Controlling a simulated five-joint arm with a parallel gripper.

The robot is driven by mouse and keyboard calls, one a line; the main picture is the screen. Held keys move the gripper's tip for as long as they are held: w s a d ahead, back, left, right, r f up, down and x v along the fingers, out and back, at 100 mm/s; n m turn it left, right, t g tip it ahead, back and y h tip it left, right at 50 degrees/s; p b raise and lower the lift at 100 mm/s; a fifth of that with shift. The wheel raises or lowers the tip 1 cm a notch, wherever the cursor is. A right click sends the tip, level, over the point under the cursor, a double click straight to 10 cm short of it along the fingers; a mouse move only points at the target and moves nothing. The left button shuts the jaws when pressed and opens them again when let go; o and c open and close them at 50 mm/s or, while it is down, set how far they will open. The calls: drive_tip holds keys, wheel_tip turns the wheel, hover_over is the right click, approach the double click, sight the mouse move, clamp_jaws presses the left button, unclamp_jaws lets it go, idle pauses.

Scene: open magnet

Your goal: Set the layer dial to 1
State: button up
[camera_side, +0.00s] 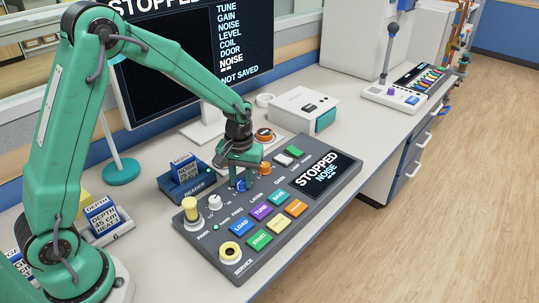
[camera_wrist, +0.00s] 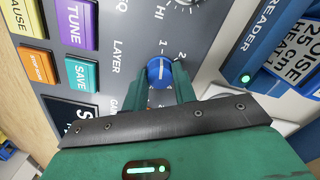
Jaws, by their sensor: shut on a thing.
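The layer dial is a blue round knob (camera_wrist: 159,72) on the grey console, beside the printed word LAYER (camera_wrist: 117,56). My gripper (camera_wrist: 160,86) has its two green fingers on either side of the knob and is shut on it. A white line on the knob runs up and down in the wrist view, its upper end toward a small numeral that looks like 1. A 2 stands to the upper right. In the side view, my gripper (camera_side: 240,178) reaches down over the console, with a little of the blue dial (camera_side: 241,185) showing.
The console (camera_side: 190,239) has colored buttons, a yellow knob (camera_side: 190,204) and an orange knob (camera_side: 265,168) close to my gripper. Its screen (camera_side: 323,175) reads STOPPED, NOISE. A blue reader (camera_side: 187,187) holding a block stands behind. A large monitor (camera_side: 180,62) is at the back.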

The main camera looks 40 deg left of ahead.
sight(242, 181)
drive_tip(key=shift+d, duration=0.2)
drive_tip(key=o, duration=1)
drive_tip(key=shift+a, duration=0.1)
drive_tip(key=shift+r, duration=0.1)
wheel_tip(242, 181, up, 7)
drive_tip(key=shift+w+f, duration=0.1)
drive_tip(key=shift+r, duration=0.4)
